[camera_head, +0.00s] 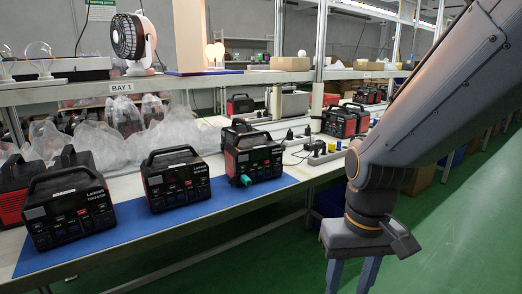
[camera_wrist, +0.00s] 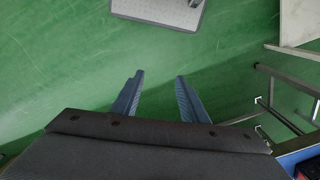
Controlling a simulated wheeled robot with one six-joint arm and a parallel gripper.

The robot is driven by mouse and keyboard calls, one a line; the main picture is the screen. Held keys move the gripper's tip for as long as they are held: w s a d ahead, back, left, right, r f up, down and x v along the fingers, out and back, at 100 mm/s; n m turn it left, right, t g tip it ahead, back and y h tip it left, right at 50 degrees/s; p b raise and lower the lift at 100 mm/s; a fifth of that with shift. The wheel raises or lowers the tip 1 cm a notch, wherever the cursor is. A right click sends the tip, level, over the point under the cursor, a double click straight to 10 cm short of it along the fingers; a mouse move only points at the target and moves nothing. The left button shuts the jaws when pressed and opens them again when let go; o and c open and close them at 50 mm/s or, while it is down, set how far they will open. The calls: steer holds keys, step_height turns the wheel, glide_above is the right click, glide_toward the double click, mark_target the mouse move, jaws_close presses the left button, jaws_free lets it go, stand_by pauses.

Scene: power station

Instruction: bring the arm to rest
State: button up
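My gripper (camera_head: 352,277) hangs at the right of the head view, pointing down over the green floor in front of the bench. Its two blue-grey fingers are cut off by the lower edge there. In the wrist view both fingers of my gripper (camera_wrist: 154,92) show, held apart with only green floor between them. It is open and empty. My arm comes in from the upper right of the head view and bends down at the wrist. The gripper touches nothing that I can see.
A bench with a blue mat (camera_head: 150,232) carries several black-and-red power stations (camera_head: 176,180). A green plug-like item (camera_head: 241,181) is at the rightmost one on the mat. A fan (camera_head: 133,42) stands on the shelf above. Green floor (camera_head: 455,225) is clear at the right.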

steer(key=shift+m, duration=0.4)
steer(key=d+r+p, duration=0.1)
steer(key=p, duration=0.1)
steer(key=d+r+p, duration=0.1)
steer(key=r+p, duration=0.1)
steer(key=p, duration=0.1)
steer(key=d+r+p, duration=0.1)
steer(key=p, duration=0.2)
steer(key=shift+s+r, duration=0.3)
steer(key=shift+s, duration=0.1)
steer(key=shift+c, duration=1)
steer(key=shift+w, duration=0.15)
